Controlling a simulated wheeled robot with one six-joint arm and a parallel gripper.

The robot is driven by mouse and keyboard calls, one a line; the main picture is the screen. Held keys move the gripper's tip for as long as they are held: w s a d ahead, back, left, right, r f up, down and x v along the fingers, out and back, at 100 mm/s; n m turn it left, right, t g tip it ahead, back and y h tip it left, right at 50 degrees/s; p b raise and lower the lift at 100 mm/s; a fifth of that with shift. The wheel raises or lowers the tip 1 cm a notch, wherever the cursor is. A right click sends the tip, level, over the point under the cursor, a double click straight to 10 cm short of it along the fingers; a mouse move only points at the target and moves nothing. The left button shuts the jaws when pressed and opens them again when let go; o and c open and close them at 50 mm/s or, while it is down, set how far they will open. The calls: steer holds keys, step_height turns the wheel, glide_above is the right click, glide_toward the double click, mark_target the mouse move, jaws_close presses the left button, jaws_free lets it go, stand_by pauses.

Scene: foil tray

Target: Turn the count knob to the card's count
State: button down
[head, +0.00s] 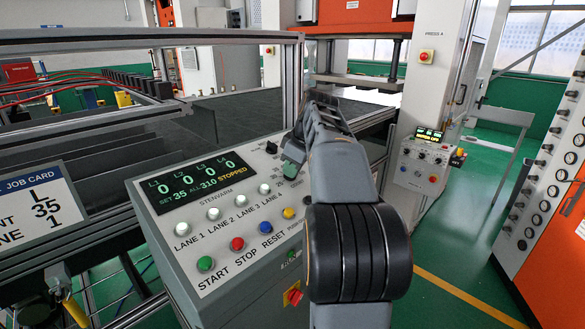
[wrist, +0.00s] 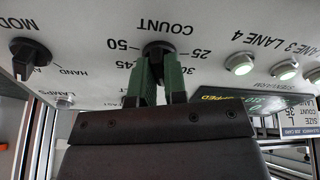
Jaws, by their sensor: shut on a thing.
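The black count knob (wrist: 158,47) sits under the COUNT label in the upside-down wrist view, with 50, 45, 30 and 25 legible around it. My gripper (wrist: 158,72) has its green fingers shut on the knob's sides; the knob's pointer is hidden. In the head view my gripper (head: 292,162) is at the panel's right part and covers the knob. The display (head: 197,179) reads SET 35, ALL 310, STOPPED, with zeros for all lanes. The job card (head: 38,210) at the left shows L, 35 and 1; in the wrist view the card (wrist: 300,118) shows size L, count 35.
White lane buttons (head: 213,214) and green, red and blue buttons (head: 237,243) lie left of my gripper on the sloped panel. The mode knob (wrist: 30,56) is beside the count knob. A red switch (head: 293,295) is on the panel's front. Rails stand behind.

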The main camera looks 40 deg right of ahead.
steer(key=c, duration=1.2)
jaws_free()
steer(key=shift+o, duration=0.2)
steer(key=p+v, duration=0.1)
steer(key=v, duration=1.2)
steer(key=shift+s+r, duration=0.2)
steer(key=shift+r, duration=0.15)
steer(key=shift+a, duration=0.1)
